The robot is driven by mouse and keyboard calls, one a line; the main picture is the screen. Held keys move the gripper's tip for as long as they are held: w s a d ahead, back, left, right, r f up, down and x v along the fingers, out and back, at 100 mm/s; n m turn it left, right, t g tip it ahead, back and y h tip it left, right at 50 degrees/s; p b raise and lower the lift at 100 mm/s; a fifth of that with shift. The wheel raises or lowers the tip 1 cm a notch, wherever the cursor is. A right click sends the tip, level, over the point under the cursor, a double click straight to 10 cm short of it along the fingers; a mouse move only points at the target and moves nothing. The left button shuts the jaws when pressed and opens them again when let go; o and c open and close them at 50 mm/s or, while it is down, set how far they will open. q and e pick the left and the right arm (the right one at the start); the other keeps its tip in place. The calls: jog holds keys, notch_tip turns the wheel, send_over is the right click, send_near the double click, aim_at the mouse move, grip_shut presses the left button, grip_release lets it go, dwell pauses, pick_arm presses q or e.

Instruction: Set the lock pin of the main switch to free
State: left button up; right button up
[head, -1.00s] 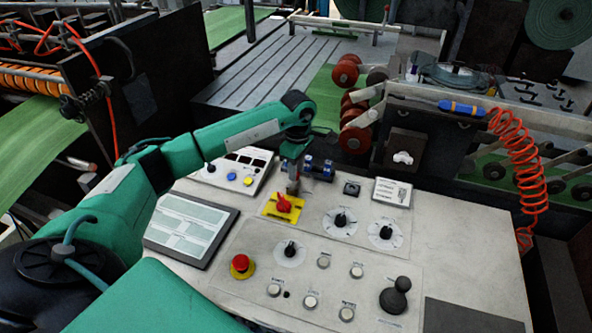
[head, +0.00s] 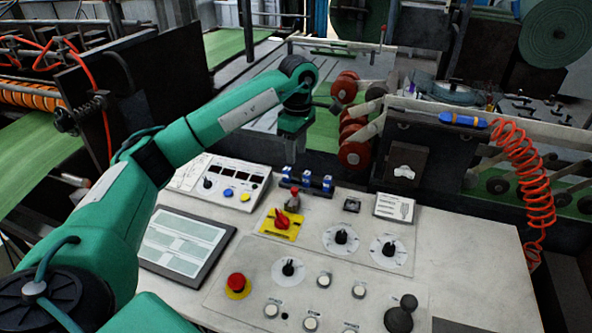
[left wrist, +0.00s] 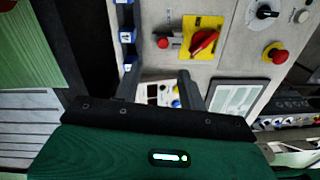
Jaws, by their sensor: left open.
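The main switch (head: 282,222) is a red rotary handle on a yellow plate on the sloped console. It also shows in the left wrist view (left wrist: 203,40). The lock pin, a small red knob (head: 292,193) on a grey base, stands just behind the plate. It shows beside the plate in the left wrist view (left wrist: 163,43). My left gripper (head: 292,158) is raised above and behind the switch, pointing down. In the left wrist view its fingers (left wrist: 161,78) are apart with nothing held, clear of the knob. My right gripper is not in view.
Blue-and-white terminal blocks (head: 307,179) stand close behind the lock pin. A red emergency stop (head: 236,284), dials and several buttons occupy the console. A tablet-like panel (head: 186,242) lies at left. Machine rollers (head: 355,154) stand behind the console.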

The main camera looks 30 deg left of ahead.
pick_arm(q)
jog(key=shift+r, duration=1.2)
jog(key=shift+w, duration=0.1)
